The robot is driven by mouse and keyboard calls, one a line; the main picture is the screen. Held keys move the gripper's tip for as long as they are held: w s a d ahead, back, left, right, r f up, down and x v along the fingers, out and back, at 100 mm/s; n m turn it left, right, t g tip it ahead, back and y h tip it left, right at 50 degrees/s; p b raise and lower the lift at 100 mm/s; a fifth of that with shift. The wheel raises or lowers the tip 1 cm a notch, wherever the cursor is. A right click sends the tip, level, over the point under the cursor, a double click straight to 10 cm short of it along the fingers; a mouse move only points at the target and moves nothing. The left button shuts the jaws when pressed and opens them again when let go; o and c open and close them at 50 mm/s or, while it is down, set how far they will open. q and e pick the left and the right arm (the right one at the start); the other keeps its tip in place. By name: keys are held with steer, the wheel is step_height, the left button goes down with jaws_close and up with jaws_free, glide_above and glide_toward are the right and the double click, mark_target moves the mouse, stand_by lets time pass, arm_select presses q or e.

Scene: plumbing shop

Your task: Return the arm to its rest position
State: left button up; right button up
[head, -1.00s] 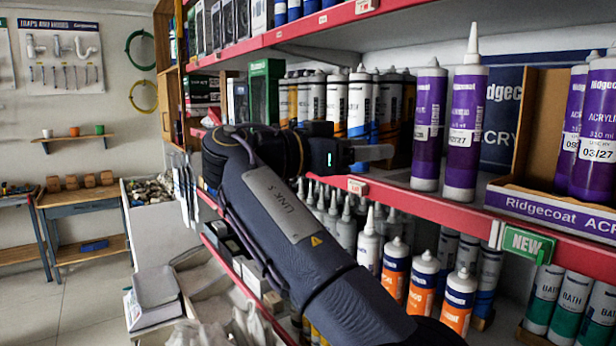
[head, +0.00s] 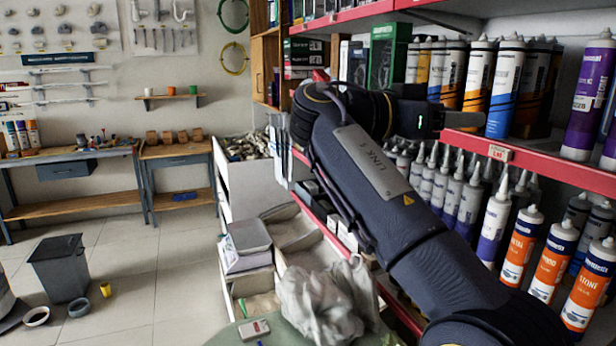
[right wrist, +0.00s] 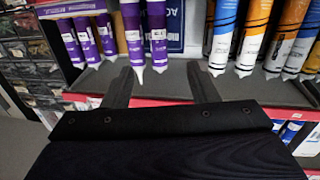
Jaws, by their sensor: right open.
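My right arm reaches up from the lower right of the head view, bent, with its dark gripper (head: 452,120) at the shelf's front edge. In the right wrist view the right gripper (right wrist: 162,85) has its two fingers spread apart with nothing between them. Purple and white tubes (right wrist: 158,32) stand on the shelf beyond the fingers. The fingers look apart from the tubes, though depth is hard to judge. The left gripper does not show in any view.
Red-edged shelves (head: 545,165) with several cartridges stand close around the right arm. Below are open drawers (head: 295,225) and a plastic bag (head: 325,305). A grey bin (head: 62,268) stands at the left.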

steer(key=w+d+f+n+t+y, duration=0.2)
steer(key=d+f+n+y, duration=0.4)
steer(key=d+f, duration=0.5)
steer(key=s+d+f+n+y, duration=0.2)
steer(key=s+f+n, duration=0.1)
steer(key=f, duration=0.3)
steer(key=s+d+f+n+y, duration=0.2)
steer(key=s+d+f+y, duration=0.1)
steer(key=s+f, duration=0.15)
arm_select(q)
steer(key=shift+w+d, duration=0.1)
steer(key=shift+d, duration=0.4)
arm_select(e)
steer(key=s+a+f+n+y, duration=0.1)
steer(key=s+a+f+y, duration=0.4)
steer(key=s+f, duration=0.5)
steer(key=s+a+f+n+y, duration=0.1)
steer(key=s+a+f+y, duration=0.4)
steer(key=s+a+f, duration=0.5)
steer(key=shift+s+a+f+n, duration=0.2)
steer(key=shift+s+f+n, duration=0.1)
steer(key=shift+s+f, duration=0.25)
